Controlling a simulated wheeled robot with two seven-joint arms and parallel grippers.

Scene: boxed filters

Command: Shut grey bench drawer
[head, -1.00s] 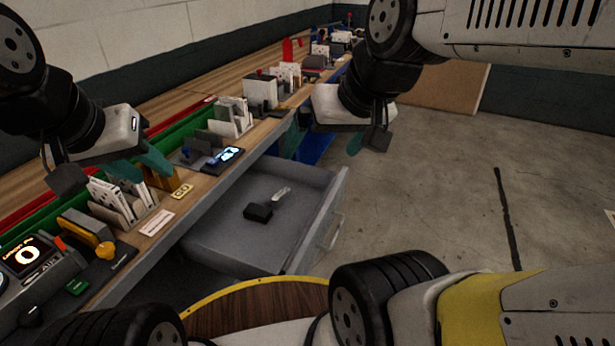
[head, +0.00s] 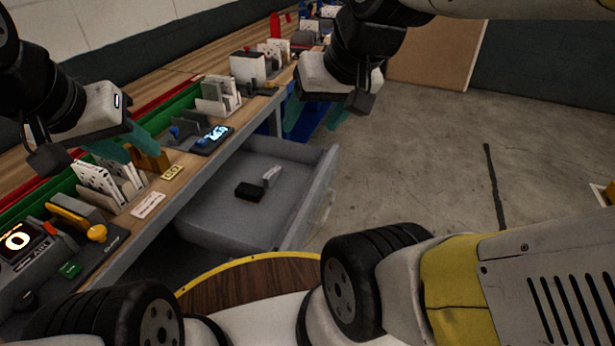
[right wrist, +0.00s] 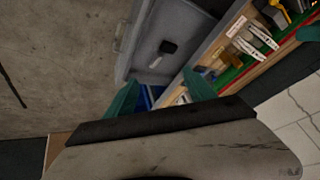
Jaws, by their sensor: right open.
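The grey bench drawer (head: 212,214) stands pulled well out from under the bench in the head view. Its front panel and handle (head: 325,207) face right, towards the open floor. A small black block (head: 249,192) and a pale piece lie inside. The drawer also shows in the right wrist view (right wrist: 150,68). My right gripper (head: 312,115) is open and empty, beyond the drawer's far end and apart from the front panel. Its two teal fingers show apart in the right wrist view (right wrist: 160,97). My left gripper (head: 125,146) is over the bench top; its jaw gap is unclear.
The wooden bench top carries card holders (head: 218,95), a phone-like device (head: 212,139) and a console (head: 22,245). Blue bins (head: 305,125) stand under the bench beyond the drawer. Concrete floor (head: 415,165) right of the drawer is clear.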

